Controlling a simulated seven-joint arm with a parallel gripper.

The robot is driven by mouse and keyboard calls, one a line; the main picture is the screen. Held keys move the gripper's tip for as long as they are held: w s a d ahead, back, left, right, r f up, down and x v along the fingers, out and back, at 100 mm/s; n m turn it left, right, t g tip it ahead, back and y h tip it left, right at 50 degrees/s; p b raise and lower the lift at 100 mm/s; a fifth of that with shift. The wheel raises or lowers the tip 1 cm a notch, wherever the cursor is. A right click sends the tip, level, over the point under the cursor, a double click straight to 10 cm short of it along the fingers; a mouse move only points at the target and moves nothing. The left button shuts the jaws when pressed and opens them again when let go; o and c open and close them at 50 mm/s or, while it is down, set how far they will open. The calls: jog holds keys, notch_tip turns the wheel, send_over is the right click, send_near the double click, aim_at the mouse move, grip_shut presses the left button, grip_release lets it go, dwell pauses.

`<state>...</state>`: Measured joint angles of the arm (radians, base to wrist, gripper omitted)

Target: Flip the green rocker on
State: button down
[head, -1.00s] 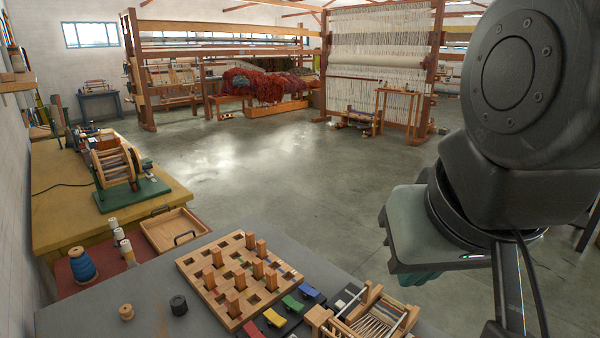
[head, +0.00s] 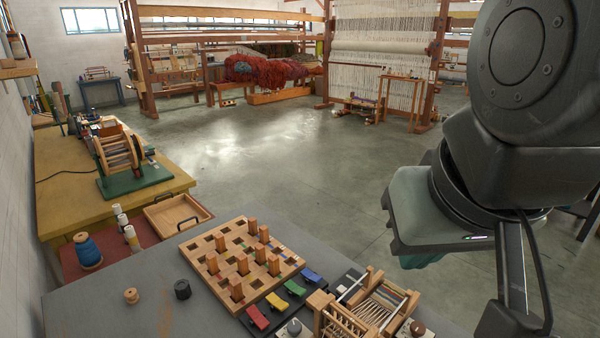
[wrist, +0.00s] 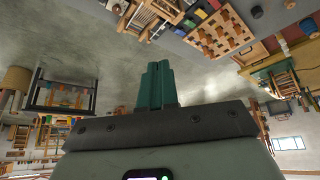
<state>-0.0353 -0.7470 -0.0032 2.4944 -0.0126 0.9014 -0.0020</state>
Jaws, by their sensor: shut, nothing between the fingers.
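The green rocker (head: 294,288) sits in a row of coloured rockers on a dark panel along the near right side of the wooden peg board. The yellow rocker (head: 277,302) is on its near side and the blue rocker (head: 311,275) on its far side. The red rocker (head: 257,316) is nearest. Which way the green rocker is tipped is too small to tell. My gripper (wrist: 157,88) is shut and empty in the wrist view. In the head view its hand is high at the right, away from the panel, with the fingers mostly hidden below it.
The peg board (head: 205,262) with several upright pegs stands left of the rockers. A small wooden loom frame (head: 358,312) stands right of them, with a dial (head: 293,327) in front. A wooden spool (head: 131,296) and a black cylinder (head: 182,289) sit on the grey table (head: 90,310).

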jog(key=n+g+h, duration=0.2)
jog(key=n+g, duration=0.4)
jog(key=n, duration=1.4)
send_over(301, 291)
notch_tip(301, 291, down, 12)
jog(key=r, duration=0.1)
jog(key=w+a+f+n+g, duration=0.1)
jog(key=w+a+f+n, duration=0.1)
jog(key=f, duration=0.6)
jog(key=w+a+f+n+g, duration=0.1)
jog(key=f+n, duration=0.3)
jog(key=f, duration=0.4)
jog(key=shift+w+a+n+h, duration=0.3)
jog(key=shift+w+a, duration=0.15)
jog(key=x, duration=1.4)
jog(key=shift+s, duration=0.1)
